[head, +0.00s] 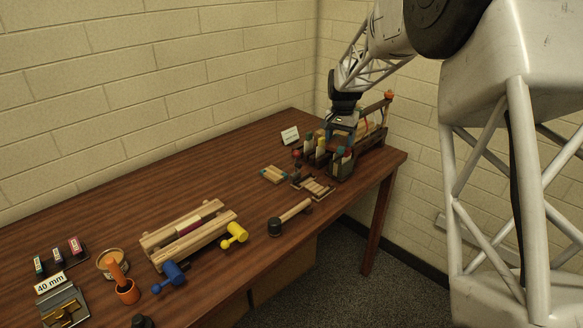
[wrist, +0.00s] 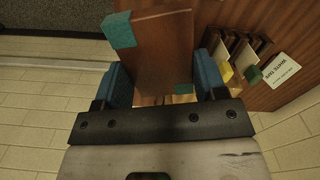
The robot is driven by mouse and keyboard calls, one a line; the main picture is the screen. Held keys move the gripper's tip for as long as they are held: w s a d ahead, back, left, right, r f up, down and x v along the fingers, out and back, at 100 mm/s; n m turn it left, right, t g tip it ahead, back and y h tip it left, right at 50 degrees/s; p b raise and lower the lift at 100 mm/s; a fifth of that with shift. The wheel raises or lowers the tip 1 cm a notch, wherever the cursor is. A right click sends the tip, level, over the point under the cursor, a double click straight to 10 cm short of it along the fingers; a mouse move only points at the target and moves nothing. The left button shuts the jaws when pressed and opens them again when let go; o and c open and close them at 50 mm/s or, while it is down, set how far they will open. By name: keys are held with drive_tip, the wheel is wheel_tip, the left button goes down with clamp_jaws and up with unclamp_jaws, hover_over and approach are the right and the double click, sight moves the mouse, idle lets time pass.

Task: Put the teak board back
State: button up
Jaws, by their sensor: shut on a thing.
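My gripper (head: 342,122) is at the far right end of the table, above the dark rack area. In the wrist view its blue fingers (wrist: 163,78) are shut on a flat brown board (wrist: 162,45) with teal corner pieces, which I take as the teak board. The board's lower end is hidden from the head view by the gripper and rack, so I cannot tell whether it sits in a slot. The rack (head: 340,172) holds several boards with coloured tops; some show beside my right finger in the wrist view (wrist: 240,52).
A wooden frame with an orange knob (head: 388,95) is close right of my gripper.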

drive_tip(key=shift+w+a+r, duration=0.1)
drive_tip(key=shift+w+r, duration=0.05)
drive_tip(key=shift+w, duration=0.4)
drive_tip(key=shift+w+a+r, duration=0.1)
drive_tip(key=shift+w+r, duration=0.05)
drive_tip(key=shift+w, duration=0.35)
drive_tip(key=shift+w+a+m, duration=0.2)
drive_tip(key=shift+w+a, duration=0.05)
drive_tip(key=shift+w, duration=0.25)
drive_tip(key=shift+w+a+m, duration=0.2)
drive_tip(key=shift+w, duration=0.25)
drive_tip(key=w+a+f+m, duration=0.3)
drive_tip(key=a+m, duration=0.4)
drive_tip(key=m, duration=0.3)
drive_tip(key=w+a+f+m, duration=0.4)
drive_tip(key=a+m, duration=0.3)
drive_tip(key=m, duration=0.3)
drive_tip(key=shift+w+f+m, duration=0.25)
drive_tip(key=shift+w+m, duration=0.05)
drive_tip(key=shift+w, duration=0.3)
drive_tip(key=shift+f, duration=0.1)
drive_tip(key=shift+f, duration=2.4)
